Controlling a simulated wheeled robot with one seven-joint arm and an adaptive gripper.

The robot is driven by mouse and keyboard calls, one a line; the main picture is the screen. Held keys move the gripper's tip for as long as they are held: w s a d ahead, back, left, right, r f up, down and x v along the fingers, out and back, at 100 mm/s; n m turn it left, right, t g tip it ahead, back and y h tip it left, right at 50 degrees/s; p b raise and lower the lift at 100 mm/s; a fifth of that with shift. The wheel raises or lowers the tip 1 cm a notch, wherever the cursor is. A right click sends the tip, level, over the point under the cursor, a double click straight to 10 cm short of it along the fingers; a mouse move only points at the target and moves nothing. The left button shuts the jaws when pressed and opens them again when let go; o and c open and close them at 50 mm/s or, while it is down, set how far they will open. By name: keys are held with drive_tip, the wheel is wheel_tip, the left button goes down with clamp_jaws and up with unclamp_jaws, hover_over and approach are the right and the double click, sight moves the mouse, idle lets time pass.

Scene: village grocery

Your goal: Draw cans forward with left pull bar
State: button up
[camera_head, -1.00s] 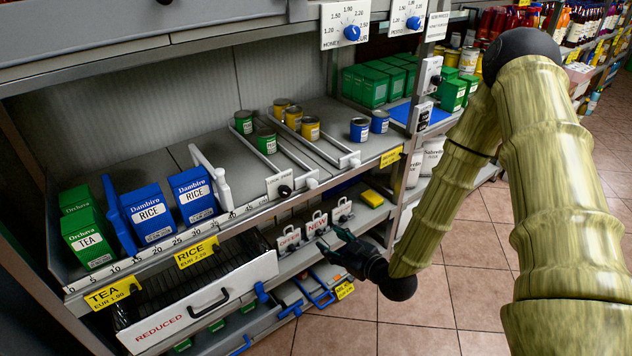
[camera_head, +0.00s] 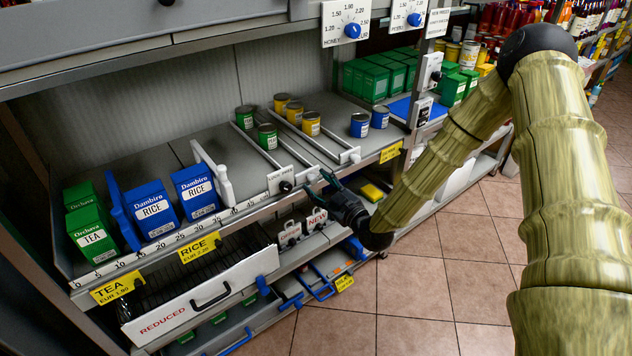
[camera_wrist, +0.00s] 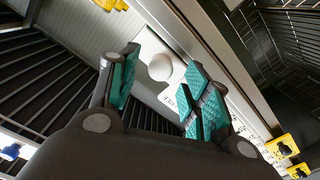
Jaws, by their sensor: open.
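The left pull bar (camera_head: 292,165) is a thin grey bar running back along the shelf beside two green cans (camera_head: 267,136). Its white round knob (camera_head: 313,174) sits at the shelf's front edge. My gripper (camera_head: 325,184) is open just in front of this knob. In the wrist view a white knob (camera_wrist: 160,67) shows between the teal fingertips of my gripper (camera_wrist: 160,88); I cannot tell whether they touch it. Two blue cans (camera_head: 359,126) stand further right.
A labelled plate with a black knob (camera_head: 286,187) is close on the left. Rice boxes (camera_head: 152,211) and tea boxes (camera_head: 92,232) stand further left. Below are white handled tags (camera_head: 290,232), a reduced drawer (camera_head: 200,300) and blue handles (camera_head: 320,285). The tiled floor (camera_head: 420,285) is clear.

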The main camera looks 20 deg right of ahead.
drive_tip(key=shift+x, duration=1.05)
drive_tip(key=shift+c, duration=0.5)
clamp_jaws()
